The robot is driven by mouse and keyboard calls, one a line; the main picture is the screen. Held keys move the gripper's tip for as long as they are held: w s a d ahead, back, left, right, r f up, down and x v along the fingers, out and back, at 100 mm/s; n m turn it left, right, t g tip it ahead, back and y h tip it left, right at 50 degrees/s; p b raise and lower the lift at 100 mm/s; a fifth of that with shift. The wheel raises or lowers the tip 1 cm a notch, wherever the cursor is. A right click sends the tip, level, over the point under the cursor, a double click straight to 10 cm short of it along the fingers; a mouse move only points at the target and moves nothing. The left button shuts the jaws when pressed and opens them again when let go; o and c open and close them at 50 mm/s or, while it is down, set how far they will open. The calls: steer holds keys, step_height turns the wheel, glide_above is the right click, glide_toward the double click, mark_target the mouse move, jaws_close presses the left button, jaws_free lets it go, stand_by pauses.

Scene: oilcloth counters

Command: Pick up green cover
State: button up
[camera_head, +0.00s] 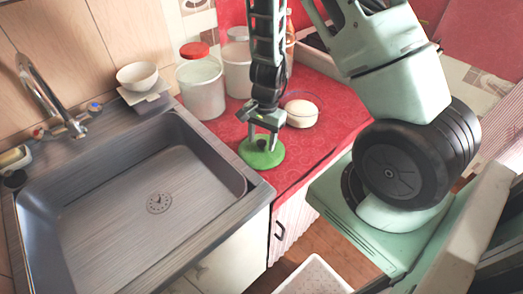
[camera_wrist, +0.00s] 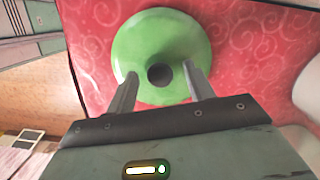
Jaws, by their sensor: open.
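The green cover (camera_head: 262,154) is a round green disc with a dark round knob in its middle. It lies on the red counter beside the sink's right corner. My gripper (camera_head: 262,141) points down over it with the fingers apart. In the wrist view the green cover (camera_wrist: 160,40) fills the upper middle, and my open gripper (camera_wrist: 160,78) has one finger on each side of the dark knob. I cannot tell whether the fingers touch the cover.
A metal sink (camera_head: 150,175) is to the left. White jars (camera_head: 201,90) with lids stand behind the gripper. A bowl with a white content (camera_head: 301,110) sits close on the right. A white bowl (camera_head: 138,76) stands behind the sink. A white bin (camera_head: 313,276) is below the counter.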

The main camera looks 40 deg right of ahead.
jaws_close()
